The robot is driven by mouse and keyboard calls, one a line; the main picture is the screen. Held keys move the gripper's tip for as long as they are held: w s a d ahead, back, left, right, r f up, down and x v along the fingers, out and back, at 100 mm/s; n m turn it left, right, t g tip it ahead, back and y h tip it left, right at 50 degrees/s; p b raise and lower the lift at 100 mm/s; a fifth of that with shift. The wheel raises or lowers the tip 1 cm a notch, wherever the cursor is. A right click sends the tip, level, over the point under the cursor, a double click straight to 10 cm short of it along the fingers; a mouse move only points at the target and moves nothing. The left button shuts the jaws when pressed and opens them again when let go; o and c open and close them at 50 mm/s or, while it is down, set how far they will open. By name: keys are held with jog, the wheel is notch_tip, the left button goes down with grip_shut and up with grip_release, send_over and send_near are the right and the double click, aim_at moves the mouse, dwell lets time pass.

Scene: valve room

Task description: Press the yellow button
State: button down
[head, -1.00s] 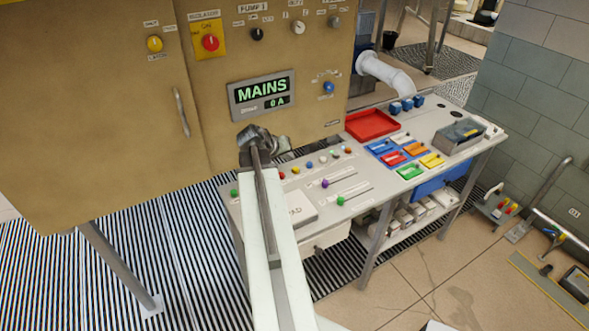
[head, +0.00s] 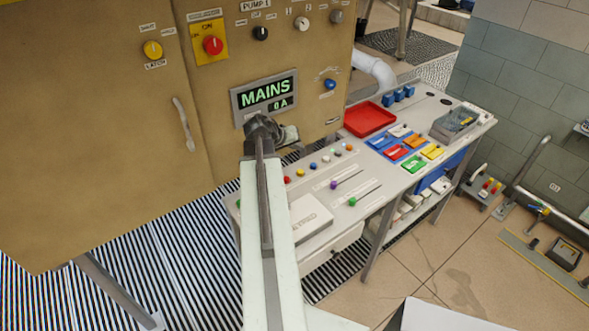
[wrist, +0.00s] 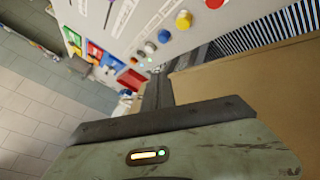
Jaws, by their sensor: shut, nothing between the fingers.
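A small yellow button (head: 300,172) sits in a row of coloured buttons on the sloping desk, between a red and a blue one. It also shows in the wrist view (wrist: 183,19), near the top. My gripper (head: 268,130) is shut and empty, in front of the cabinet below the MAINS display, left of the desk row. In the wrist view my gripper (wrist: 157,90) points up the picture, with the yellow desk button to its upper right. It touches neither yellow button.
The MAINS display (head: 264,97) is just behind my gripper. The desk also holds sliders with purple and green knobs, a white pad (head: 302,218), a red tray (head: 370,118) and several coloured bins.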

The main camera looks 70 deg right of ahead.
aim_at(298, 173)
jog(key=shift+s, duration=0.15)
notch_tip(298, 173, down, 9)
jog(key=b, duration=0.8)
jog(key=shift+s+d+r+b, duration=0.1)
jog(key=shift+s+b, duration=0.05)
jog(key=shift+b, duration=0.25)
dwell(1.3)
jog(key=shift+f+b, duration=0.45)
jog(key=shift+f+b, duration=0.45)
dwell(0.5)
jog(key=shift+r, duration=0.1)
jog(key=shift+r+p, duration=0.8)
jog(key=shift+p, duration=0.1)
